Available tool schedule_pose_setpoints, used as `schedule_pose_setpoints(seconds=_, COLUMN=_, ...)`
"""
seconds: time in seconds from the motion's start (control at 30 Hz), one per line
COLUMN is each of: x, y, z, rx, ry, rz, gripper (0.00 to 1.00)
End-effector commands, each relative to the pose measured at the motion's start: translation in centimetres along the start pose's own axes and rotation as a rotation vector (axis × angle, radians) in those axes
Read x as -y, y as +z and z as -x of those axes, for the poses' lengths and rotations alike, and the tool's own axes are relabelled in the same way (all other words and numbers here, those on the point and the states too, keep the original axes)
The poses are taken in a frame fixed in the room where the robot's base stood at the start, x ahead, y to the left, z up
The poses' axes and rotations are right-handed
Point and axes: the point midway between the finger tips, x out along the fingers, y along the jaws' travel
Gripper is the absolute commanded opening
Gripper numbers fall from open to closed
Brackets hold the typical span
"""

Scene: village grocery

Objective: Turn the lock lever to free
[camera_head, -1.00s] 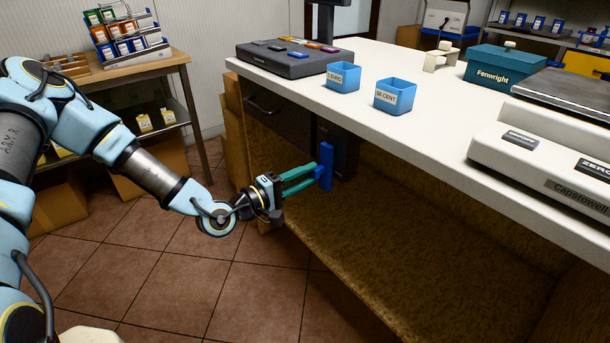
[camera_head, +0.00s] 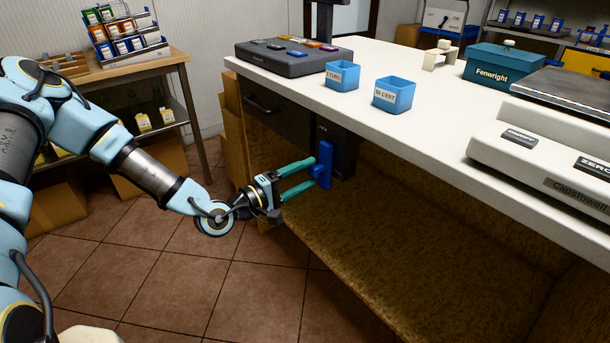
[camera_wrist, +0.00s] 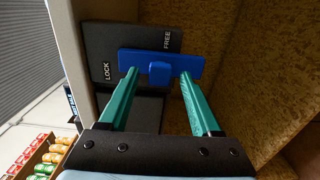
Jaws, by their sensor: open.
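The lock lever is a blue bar (camera_head: 324,165) with a raised hub (camera_wrist: 160,73), mounted on a dark plate (camera_wrist: 132,38) under the counter. In the head view the bar stands close to upright; in the wrist view it lies across the picture. The plate carries the words LOCK (camera_wrist: 107,71) and FREE (camera_wrist: 167,40). My gripper (camera_head: 313,171) is open in front of the lever. In the wrist view its two green fingers (camera_wrist: 158,76) reach to the bar, one on each side of the hub. I cannot tell whether the fingertips touch the bar.
The white counter top (camera_head: 440,125) overhangs the lever. On it are two blue coin cups (camera_head: 342,76) (camera_head: 393,95), a dark tray (camera_head: 288,60) and a scale (camera_head: 545,150). An empty brown shelf (camera_head: 400,250) lies below. The tiled floor (camera_head: 190,290) is clear.

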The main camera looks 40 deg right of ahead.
Motion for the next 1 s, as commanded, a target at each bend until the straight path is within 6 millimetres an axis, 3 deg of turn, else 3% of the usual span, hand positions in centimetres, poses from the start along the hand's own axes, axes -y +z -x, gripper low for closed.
schedule_pose_setpoints(seconds=0.53, x=0.1, y=-0.1, z=9.2, rx=-0.003, ry=-0.001, rz=0.0, gripper=0.65)
schedule_pose_setpoints(seconds=0.7, x=0.1, y=0.0, z=10.4, rx=-0.002, ry=-0.001, rz=0.001, gripper=0.65)
schedule_pose_setpoints(seconds=1.0, x=0.0, y=0.0, z=10.6, rx=-0.001, ry=-0.001, rz=0.001, gripper=0.65)
